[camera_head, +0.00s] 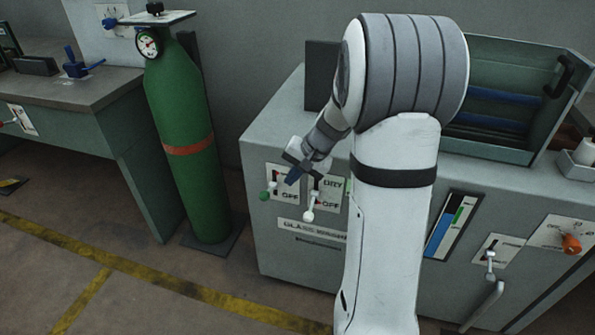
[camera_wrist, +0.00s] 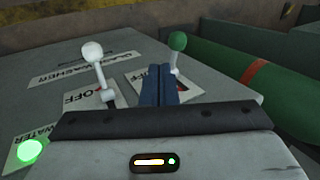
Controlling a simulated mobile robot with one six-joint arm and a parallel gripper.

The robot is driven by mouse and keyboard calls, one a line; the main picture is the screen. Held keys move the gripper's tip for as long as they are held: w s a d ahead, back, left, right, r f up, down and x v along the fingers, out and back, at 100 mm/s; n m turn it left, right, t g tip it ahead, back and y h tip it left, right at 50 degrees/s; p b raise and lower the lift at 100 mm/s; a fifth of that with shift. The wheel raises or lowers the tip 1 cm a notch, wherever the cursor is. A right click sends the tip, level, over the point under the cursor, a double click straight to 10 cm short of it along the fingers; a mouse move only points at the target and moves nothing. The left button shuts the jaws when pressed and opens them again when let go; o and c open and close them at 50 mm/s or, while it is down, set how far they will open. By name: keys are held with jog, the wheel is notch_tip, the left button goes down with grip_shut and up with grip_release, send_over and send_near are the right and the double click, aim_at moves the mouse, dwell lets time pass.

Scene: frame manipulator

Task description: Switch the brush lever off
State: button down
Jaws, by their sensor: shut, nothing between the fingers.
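Two levers stick out of the grey cabinet front, each on a white plate reading OFF. One has a green knob (camera_head: 264,195), which also shows in the wrist view (camera_wrist: 177,41). The other has a white knob (camera_head: 308,215), seen in the wrist view (camera_wrist: 92,52) too. I cannot read which plate is marked brush. Both knobs hang low, near their OFF words, in the head view. My gripper (camera_head: 292,177) has its blue fingers (camera_wrist: 160,70) shut and empty, between the levers and close beside the green-knobbed one. I cannot tell whether they touch it.
The grey cabinet (camera_head: 268,140) carries a glass washer label (camera_head: 312,231). A green gas cylinder (camera_head: 182,130) stands to the left. Another lever (camera_head: 490,275) and an orange knob (camera_head: 571,244) are at the right. A green light (camera_wrist: 30,151) glows by the WATER plate.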

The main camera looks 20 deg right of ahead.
aim_at(265, 196)
jog(key=w+a+r+b+x, duration=0.1)
jog(key=x, duration=0.6)
jog(key=shift+a+f, duration=0.2)
jog(key=shift+f, duration=0.1)
jog(key=shift+s+f+b, duration=0.1)
jog(key=shift+f+b, duration=0.1)
jog(key=shift+b, duration=0.35)
